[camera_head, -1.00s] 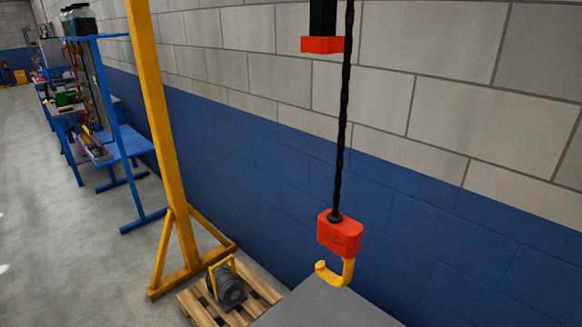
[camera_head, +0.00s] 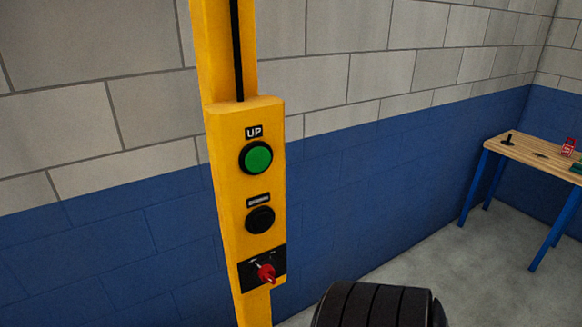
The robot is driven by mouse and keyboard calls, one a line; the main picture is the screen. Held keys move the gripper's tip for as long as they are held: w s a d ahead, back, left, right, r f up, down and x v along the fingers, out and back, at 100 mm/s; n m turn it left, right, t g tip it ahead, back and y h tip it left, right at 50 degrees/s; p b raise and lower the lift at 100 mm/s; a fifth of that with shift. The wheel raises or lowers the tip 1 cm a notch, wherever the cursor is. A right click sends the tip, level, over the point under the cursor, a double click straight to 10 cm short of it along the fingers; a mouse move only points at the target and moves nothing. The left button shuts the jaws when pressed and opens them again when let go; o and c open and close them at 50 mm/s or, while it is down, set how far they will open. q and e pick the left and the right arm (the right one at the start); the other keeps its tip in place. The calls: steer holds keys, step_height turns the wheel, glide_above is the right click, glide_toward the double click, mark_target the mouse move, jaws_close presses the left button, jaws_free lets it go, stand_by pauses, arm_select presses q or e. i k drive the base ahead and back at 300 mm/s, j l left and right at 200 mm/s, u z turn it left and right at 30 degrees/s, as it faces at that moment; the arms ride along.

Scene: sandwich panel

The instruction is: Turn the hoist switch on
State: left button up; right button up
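The hoist switch is a red rotary knob (camera_head: 265,272) on a black plate at the bottom of the yellow control box (camera_head: 229,180). Small white marks stand above the knob, too small to read. Above it on the box are a black button (camera_head: 260,219) with a dark label and a green button (camera_head: 256,158) labelled UP. Neither of my grippers shows in the head view.
The box sits on a yellow post (camera_head: 222,50) in front of a grey and blue block wall. A black ribbed object (camera_head: 375,306) fills the bottom centre. A wooden-topped table (camera_head: 535,153) with blue legs and small items stands at the right. Grey floor is clear between.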

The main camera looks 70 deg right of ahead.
mark_target(264, 272)
steer(key=z, duration=1.85)
